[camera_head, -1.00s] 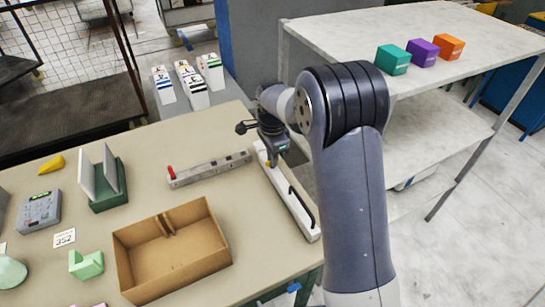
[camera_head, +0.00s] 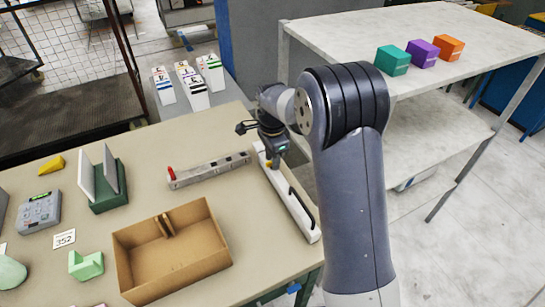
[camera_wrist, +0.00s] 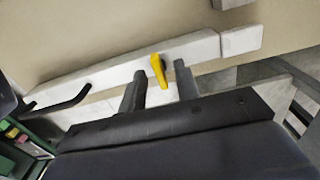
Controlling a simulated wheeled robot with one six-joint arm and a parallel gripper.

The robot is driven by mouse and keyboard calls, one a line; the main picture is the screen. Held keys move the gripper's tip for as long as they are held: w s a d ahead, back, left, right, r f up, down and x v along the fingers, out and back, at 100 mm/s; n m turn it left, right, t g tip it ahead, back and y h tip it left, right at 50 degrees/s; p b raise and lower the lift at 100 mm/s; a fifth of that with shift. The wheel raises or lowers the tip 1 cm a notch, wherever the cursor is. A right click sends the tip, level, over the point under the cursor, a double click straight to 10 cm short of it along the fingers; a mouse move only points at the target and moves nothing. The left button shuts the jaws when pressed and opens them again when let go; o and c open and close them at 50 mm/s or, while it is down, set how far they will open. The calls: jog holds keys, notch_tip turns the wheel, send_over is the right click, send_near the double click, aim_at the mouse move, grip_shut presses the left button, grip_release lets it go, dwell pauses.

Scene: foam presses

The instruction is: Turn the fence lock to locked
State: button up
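The fence lock is a small yellow lever (camera_wrist: 158,70) on a long white bar (camera_wrist: 200,47). In the head view a bit of its yellow (camera_head: 268,164) shows on the white bar (camera_head: 294,208), which lies along the table's right edge and carries a black handle (camera_head: 302,205). My gripper (camera_head: 271,156) is over the bar's far end. In the wrist view my gripper (camera_wrist: 160,75) is open, with the lever between its two dark fingers and a visible gap on each side. I cannot tell how far down the fingers reach.
A grey rail with a red end (camera_head: 208,170) lies left of the bar. An open cardboard box (camera_head: 172,250) and a green holder with pale plates (camera_head: 109,198) are farther left. A white shelf (camera_head: 330,30) with coloured blocks stands to the right.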

notch_tip(320, 180, up, 11)
jog(key=b, duration=0.1)
dwell(0.3)
jog(key=shift+f, duration=0.15)
notch_tip(320, 180, down, 11)
jog(key=shift+r+p, duration=0.1)
jog(key=shift+p, duration=0.5)
jog(key=shift+n, duration=0.3)
jog(key=shift+r, duration=0.1)
